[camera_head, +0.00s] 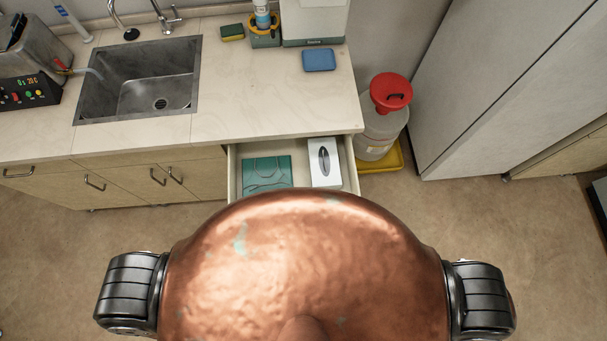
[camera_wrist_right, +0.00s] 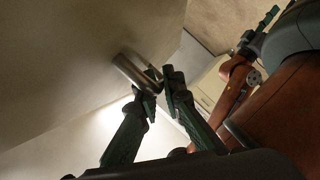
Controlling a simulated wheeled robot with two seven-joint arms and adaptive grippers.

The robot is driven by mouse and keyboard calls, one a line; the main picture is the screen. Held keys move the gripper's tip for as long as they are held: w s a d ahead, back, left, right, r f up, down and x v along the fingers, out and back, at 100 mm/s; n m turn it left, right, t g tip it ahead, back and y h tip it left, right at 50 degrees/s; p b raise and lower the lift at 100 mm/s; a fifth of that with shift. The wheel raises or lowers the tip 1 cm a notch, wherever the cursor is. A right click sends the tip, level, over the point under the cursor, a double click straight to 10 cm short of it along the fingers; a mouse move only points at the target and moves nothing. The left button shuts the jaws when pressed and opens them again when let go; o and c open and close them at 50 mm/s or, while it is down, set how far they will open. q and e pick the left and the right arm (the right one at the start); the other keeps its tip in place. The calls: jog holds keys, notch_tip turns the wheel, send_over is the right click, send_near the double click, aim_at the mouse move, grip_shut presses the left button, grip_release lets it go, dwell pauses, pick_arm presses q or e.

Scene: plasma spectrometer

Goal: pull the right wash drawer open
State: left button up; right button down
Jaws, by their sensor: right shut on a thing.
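The right wash drawer (camera_head: 233,172) stands pulled out from under the counter in the head view. A folded teal cloth (camera_head: 267,171) and a white tissue box (camera_head: 324,160) lie in it. My copper-coloured body hides its front and handle there. In the right wrist view, my right gripper (camera_wrist_right: 159,84) is shut on the drawer's metal bar handle (camera_wrist_right: 135,72), at its near end. My left gripper (camera_wrist_right: 256,35) seems to show small at the upper right of that view, away from the handle. Neither gripper shows in the head view.
The counter (camera_head: 260,105) holds a sink (camera_head: 145,85), a blue sponge (camera_head: 319,60) and bottles at the back. A lidded container (camera_head: 381,125) with a red top stands in a yellow tray right of the drawer. The floor (camera_head: 490,230) at right is clear.

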jog(key=c, duration=2.3)
grip_release()
jog(key=shift+c, duration=0.2)
jog(key=shift+s+d, duration=0.15)
jog(key=shift+d, duration=0.35)
jog(key=v, duration=1.1)
jog(key=shift+s+r, duration=0.1)
jog(key=shift+s, duration=0.05)
